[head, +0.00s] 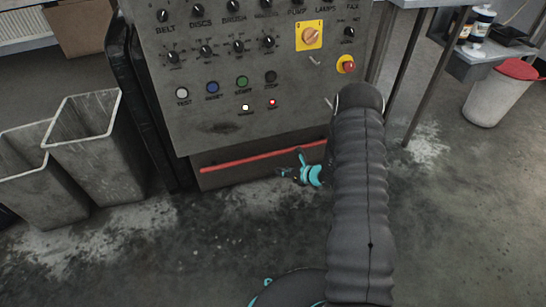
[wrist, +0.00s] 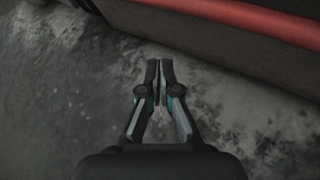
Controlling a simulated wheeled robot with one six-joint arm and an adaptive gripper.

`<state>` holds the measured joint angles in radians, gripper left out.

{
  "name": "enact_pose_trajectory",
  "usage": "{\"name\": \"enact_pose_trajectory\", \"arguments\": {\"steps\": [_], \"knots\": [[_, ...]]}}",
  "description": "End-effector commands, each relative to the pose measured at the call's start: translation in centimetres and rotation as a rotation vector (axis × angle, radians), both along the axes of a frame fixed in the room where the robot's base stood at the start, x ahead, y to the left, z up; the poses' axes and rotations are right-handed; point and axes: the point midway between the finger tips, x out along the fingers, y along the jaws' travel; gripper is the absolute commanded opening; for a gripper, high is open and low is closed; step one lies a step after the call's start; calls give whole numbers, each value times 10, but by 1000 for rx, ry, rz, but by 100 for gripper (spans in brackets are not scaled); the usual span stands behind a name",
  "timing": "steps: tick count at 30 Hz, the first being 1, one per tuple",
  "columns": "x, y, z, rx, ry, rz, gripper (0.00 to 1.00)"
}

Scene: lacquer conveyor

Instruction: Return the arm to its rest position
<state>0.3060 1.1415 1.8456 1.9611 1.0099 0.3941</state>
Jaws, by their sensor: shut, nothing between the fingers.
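My gripper (wrist: 159,70) points down at the stained floor in the wrist view, its two fingers together with nothing between them. In the head view my gripper (head: 283,172) shows small, with teal parts, in front of the lower edge of the control panel cabinet. It is close to the red bar (head: 250,158) in the picture; I cannot tell the gap. My dark sleeved arm hides part of the cabinet's right side. The red bar also crosses the upper right of the wrist view (wrist: 265,18).
The grey control panel (head: 225,125) has knobs, buttons, a yellow switch (head: 309,35) and a red stop button (head: 346,65). Two grey bins (head: 95,145) stand at the left. A white bin with a red lid (head: 500,95) and a table with bottles (head: 480,25) are at the right. Floor in front is clear.

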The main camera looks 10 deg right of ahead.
Motion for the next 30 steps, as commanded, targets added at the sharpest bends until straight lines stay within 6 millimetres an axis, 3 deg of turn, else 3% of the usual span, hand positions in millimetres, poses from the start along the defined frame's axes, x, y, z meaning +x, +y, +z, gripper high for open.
{"name": "enact_pose_trajectory", "arguments": {"steps": [15, 17, 21, 23, 26, 30], "knots": [[-5, 3, -2, -37, -22, 53, 0], [-16, 9, -6, -57, -25, 114, 0], [-59, 29, -16, -97, -17, 302, 0], [-76, 35, -11, -117, -25, 388, 0], [-99, 42, 6, -159, -59, 534, 0], [-129, 49, 44, -232, -129, 753, 0]]}}
